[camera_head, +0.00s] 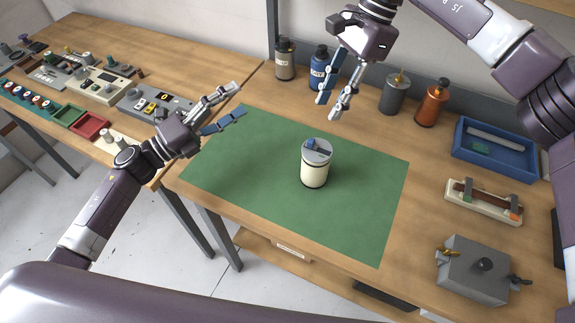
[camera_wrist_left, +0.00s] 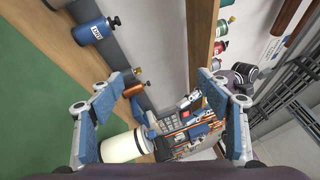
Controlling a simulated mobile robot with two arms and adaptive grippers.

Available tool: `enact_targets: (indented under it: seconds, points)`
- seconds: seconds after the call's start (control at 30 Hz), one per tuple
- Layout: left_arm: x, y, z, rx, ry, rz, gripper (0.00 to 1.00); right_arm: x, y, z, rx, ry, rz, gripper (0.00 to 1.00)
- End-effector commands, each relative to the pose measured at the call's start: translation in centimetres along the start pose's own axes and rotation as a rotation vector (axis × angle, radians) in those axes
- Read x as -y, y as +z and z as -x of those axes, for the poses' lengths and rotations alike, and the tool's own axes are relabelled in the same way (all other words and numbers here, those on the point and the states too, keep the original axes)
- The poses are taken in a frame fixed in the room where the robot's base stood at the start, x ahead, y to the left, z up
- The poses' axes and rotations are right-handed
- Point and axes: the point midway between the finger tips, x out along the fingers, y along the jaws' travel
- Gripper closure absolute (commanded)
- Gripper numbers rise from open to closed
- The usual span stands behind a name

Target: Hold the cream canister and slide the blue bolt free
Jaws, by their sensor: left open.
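The cream canister (camera_head: 314,171) stands upright on the green mat (camera_head: 260,205). The blue bolt (camera_head: 311,144) lies across its grey lid. My left gripper (camera_head: 240,98) is open and empty at the mat's back left corner, apart from the canister. In the left wrist view, the open left fingers (camera_wrist_left: 165,85) frame the view, with the cream canister (camera_wrist_left: 124,146) low between them and beyond; its lid and bolt are hard to make out there. My right gripper (camera_head: 330,108) hangs empty above the mat's back edge, fingers apart, behind the canister.
Grey, blue, dark grey and orange bottles (camera_head: 431,104) line the table's back. At right are a blue tray (camera_head: 470,158), a bolt fixture (camera_head: 482,205) and a grey box (camera_head: 472,270). A second table (camera_head: 75,45) at left holds control boxes. The mat around the canister is clear.

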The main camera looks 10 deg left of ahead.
Motion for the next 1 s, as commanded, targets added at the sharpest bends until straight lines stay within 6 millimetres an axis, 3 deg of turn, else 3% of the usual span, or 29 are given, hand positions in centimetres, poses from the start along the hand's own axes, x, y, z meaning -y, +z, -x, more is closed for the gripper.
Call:
enact_targets:
  seconds: [0.03, 0.2, 0.4, 0.63, 0.77, 1.0]
  points:
    - [-0.5, -2.1, -0.9, -0.063, 0.033, -0.109, 0.3, 0.0, 0.0, 0.0, 0.0, 0.0, 0.0, 0.71]
    - [-2.9, -8.8, -2.5, -0.272, 0.115, -0.509, 0.3, 0.0, 0.0, 0.0, 0.0, 0.0, 0.0, 0.71]
    - [-5.3, -14.7, -2.8, -0.485, 0.13, -0.943, 0.3, 0.0, 0.0, 0.0, 0.0, 0.0, 0.0, 0.71]
    - [-6.8, -17.7, -2.4, -0.614, 0.104, -1.23, 0.3, 0.0, 0.0, 0.0, 0.0, 0.0, 0.0, 0.71]
    - [-7.2, -18.3, -2.7, -0.635, 0.096, -1.277, 0.3, 0.0, 0.0, 0.0, 0.0, 0.0, 0.0, 0.71]
    - [-8.4, -19.6, -5.5, -0.633, 0.095, -1.278, 0.3, 0.0, 0.0, 0.0, 0.0, 0.0, 0.0, 0.71]
